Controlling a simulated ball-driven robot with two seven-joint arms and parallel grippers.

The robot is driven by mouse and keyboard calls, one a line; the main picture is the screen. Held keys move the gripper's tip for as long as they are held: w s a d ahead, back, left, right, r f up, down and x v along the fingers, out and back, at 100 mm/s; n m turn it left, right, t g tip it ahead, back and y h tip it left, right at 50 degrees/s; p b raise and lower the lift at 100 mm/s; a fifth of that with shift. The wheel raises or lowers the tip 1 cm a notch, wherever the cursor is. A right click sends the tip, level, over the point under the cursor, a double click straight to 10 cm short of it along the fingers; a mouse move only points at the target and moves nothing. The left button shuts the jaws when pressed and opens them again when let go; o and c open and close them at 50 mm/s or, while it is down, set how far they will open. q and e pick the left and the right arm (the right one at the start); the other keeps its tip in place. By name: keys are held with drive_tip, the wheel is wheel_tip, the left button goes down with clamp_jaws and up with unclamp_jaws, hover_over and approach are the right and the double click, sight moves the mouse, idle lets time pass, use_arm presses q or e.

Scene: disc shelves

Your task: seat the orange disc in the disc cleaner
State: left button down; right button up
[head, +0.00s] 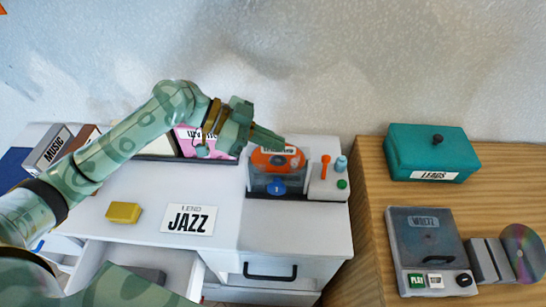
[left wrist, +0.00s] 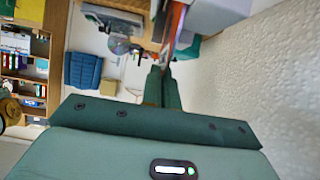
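The orange disc (head: 270,161) stands upright at the disc cleaner, with a white label near its top. The disc cleaner (head: 256,184) is a grey-white unit with a dark, see-through front and a blue round mark. The disc's lower part is hidden at the cleaner's front, so I cannot tell how deep it sits. My left gripper (head: 283,141) reaches in from the left and is at the disc's top edge. In the left wrist view its fingers (left wrist: 163,72) are together on the disc's thin edge (left wrist: 171,38). My right gripper is not in view.
Beside the cleaner are an orange lever (head: 325,162), a blue-topped part (head: 341,164) and a green button (head: 342,184). A yellow block (head: 124,212) and a JAZZ card (head: 189,219) lie left. An open drawer is below. A teal box (head: 425,153) and a player (head: 428,241) stand right.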

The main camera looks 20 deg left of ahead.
sight(271, 157)
use_arm(q)
drive_tip(key=shift+f, duration=0.7)
wheel_tip(271, 157, down, 3)
drive_tip(key=shift+f+b, duration=0.2)
drive_tip(key=shift+b, duration=0.3)
drive_tip(key=shift+s, duration=0.1)
drive_tip(key=shift+f, duration=0.15)
drive_tip(key=c, duration=1.7)
unclamp_jaws()
